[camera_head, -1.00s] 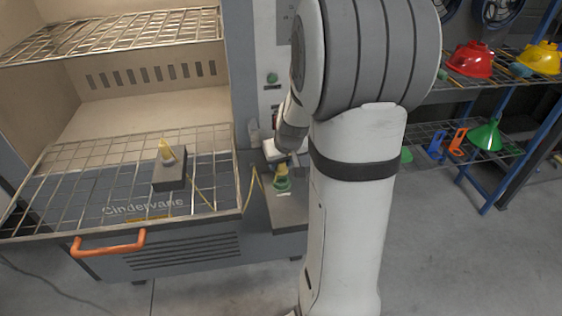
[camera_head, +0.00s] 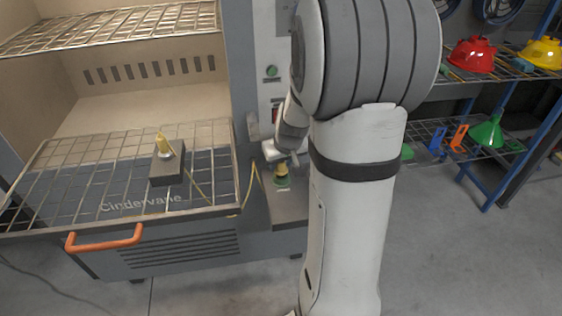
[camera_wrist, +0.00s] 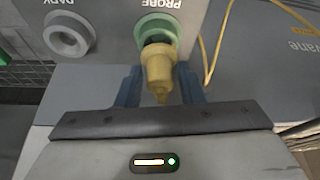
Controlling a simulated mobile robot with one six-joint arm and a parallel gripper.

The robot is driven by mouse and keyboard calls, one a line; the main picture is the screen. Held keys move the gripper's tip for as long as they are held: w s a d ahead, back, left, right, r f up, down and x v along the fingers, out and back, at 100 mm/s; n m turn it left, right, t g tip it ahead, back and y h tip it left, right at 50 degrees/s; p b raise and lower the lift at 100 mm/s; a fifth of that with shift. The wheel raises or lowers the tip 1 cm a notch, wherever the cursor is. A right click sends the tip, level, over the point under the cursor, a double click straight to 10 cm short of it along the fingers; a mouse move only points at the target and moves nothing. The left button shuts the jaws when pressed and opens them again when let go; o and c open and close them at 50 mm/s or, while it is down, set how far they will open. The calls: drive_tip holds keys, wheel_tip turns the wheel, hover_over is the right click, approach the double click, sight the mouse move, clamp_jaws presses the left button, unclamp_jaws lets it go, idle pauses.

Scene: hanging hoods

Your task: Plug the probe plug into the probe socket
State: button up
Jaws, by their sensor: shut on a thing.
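The yellow probe plug (camera_wrist: 159,68) sits between the blue fingers of my gripper (camera_wrist: 158,78) in the wrist view. The green probe socket (camera_wrist: 171,26), under an upside-down "PROBE" label, is right at the plug's far end. Part of its dark opening shows past the plug, and I cannot tell how far the plug is in.
A grey park socket (camera_wrist: 68,36) is beside the probe socket. A yellow cable (camera_wrist: 213,45) hangs to the right. In the head view, a dark block (camera_head: 167,172) with a yellow piece stands on the oven rack (camera_head: 90,172), left of my arm. Shelves (camera_head: 470,85) stand at right.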

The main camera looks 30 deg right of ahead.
drive_tip(key=shift+f+b, duration=0.65)
drive_tip(key=shift+f, duration=0.05)
drive_tip(key=o, duration=1.1)
drive_tip(key=shift+r, duration=0.1)
drive_tip(key=shift+p+v, duration=0.95)
drive_tip(key=shift+v, duration=2.95)
drive_tip(key=shift+n+g, duration=0.6)
drive_tip(key=shift+g, duration=0.3)
drive_tip(key=s+a+r+p, duration=0.4)
drive_tip(key=s+r+p, duration=0.1)
drive_tip(key=r, duration=0.1)
drive_tip(key=s+a+r+p, duration=0.5)
drive_tip(key=r, duration=0.1)
drive_tip(key=s+a+r+p, duration=0.4)
drive_tip(key=s+r+p, duration=0.1)
drive_tip(key=s+r, duration=0.1)
drive_tip(key=shift+s+a+r, duration=0.1)
drive_tip(key=shift+a+r, duration=0.3)
drive_tip(key=shift+r, duration=0.15)
